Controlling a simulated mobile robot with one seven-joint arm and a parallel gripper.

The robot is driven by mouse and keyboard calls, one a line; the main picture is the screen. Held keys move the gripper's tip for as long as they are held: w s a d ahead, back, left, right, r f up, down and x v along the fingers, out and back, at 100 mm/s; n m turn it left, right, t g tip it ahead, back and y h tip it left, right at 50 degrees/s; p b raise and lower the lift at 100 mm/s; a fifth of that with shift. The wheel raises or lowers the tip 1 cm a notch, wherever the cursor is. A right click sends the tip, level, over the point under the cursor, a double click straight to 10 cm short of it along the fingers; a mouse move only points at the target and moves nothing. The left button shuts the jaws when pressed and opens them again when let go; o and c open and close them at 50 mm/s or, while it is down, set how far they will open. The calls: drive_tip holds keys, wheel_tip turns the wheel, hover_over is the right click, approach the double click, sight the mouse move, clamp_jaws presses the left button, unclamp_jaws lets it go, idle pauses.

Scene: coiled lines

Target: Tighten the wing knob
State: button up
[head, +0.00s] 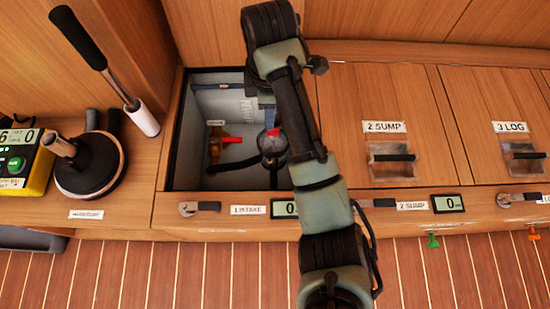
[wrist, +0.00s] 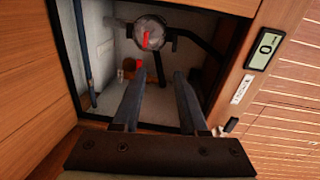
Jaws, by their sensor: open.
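A round strainer (head: 268,145) with a clear lid and dark ring sits in the open intake compartment. It also shows at the top of the wrist view (wrist: 152,33). A small red piece on its lid, which looks like the wing knob (wrist: 139,40), also shows beside my arm in the head view (head: 273,132). My gripper (wrist: 161,75) is open and empty, its two fingers apart and pointing into the compartment. In the wrist view the knob lies beyond the fingertips, slightly left of the gap. My arm hides part of the strainer in the head view.
A brass valve (head: 214,148) with a red lever (head: 232,139) and a dark hose (head: 233,165) share the compartment. Its walls (head: 176,140) surround my gripper closely. Closed sump (head: 384,155) and log hatches (head: 524,157) lie right. A black-handled tool (head: 95,60) stands left.

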sight(274, 154)
drive_tip(key=shift+g, duration=0.5)
drive_tip(key=f+b, duration=0.3)
drive_tip(key=f, duration=0.2)
drive_tip(key=s+f+b, duration=0.1)
drive_tip(key=f+b, duration=0.3)
drive_tip(key=f, duration=0.1)
drive_tip(key=d+f+b, duration=0.1)
drive_tip(key=f+b, duration=0.2)
drive_tip(key=f, duration=0.2)
drive_tip(key=shift+s+f, duration=0.3)
drive_tip(key=shift+s, duration=0.1)
drive_tip(key=shift+a, duration=0.1)
clamp_jaws()
